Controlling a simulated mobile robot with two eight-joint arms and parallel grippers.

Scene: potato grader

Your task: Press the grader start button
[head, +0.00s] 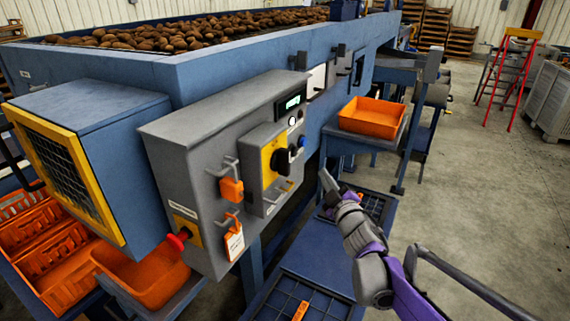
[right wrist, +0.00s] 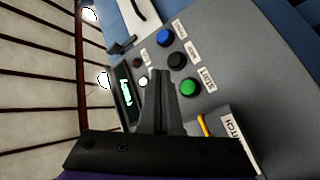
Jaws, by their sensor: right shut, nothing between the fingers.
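The grey control box (head: 215,170) is on the blue machine's side. In the right wrist view its panel carries a green button (right wrist: 190,87) beside a label that seems to read START. A black button (right wrist: 178,60) and a blue button (right wrist: 165,37) are in the same row. My right gripper (head: 327,178) is shut and empty, to the right of the box in the head view. In the right wrist view its fingertips (right wrist: 159,75) appear just left of the green button; the gap to the panel cannot be judged. My left gripper is not in view.
A lit display (right wrist: 125,92) is on the panel. A black knob (head: 281,160), orange padlock (head: 231,190) and red stop button (head: 177,240) are on the box. An orange bin (head: 371,117) stands behind my gripper. Open floor lies at right.

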